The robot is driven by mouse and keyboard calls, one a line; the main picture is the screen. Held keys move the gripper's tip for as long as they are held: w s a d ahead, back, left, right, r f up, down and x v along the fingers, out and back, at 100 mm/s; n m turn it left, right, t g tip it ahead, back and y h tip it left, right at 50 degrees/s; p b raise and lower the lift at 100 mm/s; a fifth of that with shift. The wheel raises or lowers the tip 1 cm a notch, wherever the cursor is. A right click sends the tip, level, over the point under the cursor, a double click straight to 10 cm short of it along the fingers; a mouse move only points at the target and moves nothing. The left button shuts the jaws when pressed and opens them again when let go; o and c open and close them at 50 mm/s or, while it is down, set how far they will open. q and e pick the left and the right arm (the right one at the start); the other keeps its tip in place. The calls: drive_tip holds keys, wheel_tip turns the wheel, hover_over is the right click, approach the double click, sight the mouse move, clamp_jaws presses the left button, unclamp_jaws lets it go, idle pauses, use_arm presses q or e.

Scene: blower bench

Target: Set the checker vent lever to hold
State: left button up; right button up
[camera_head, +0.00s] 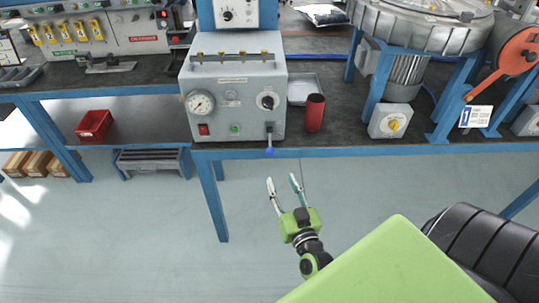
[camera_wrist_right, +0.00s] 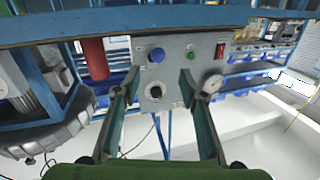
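The grey checker box (camera_head: 233,115) stands at the bench's front edge in the head view. Its vent lever ends in a blue ball (camera_head: 270,151) at the lower right of the front panel and points downward. In the right wrist view, which looks turned over, the blue ball (camera_wrist_right: 156,55) shows between and beyond the fingers. My right gripper (camera_head: 282,180) is open and empty, in front of and below the ball, apart from it. It also shows open in the wrist view (camera_wrist_right: 160,78). My left gripper is not in view.
The checker panel carries a gauge (camera_head: 200,103), a black knob (camera_head: 268,101), a red switch (camera_head: 203,129) and a green button (camera_head: 235,129). A red cylinder (camera_head: 315,113) stands just right of the box. The blue bench edge (camera_head: 350,150) runs below; the floor in front is clear.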

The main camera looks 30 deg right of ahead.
sight(272, 155)
drive_tip(key=x, duration=0.9)
drive_tip(key=r+x, duration=0.1)
drive_tip(key=x, duration=0.3)
drive_tip(key=shift+w+d, duration=0.3)
drive_tip(key=shift+w, duration=0.05)
clamp_jaws()
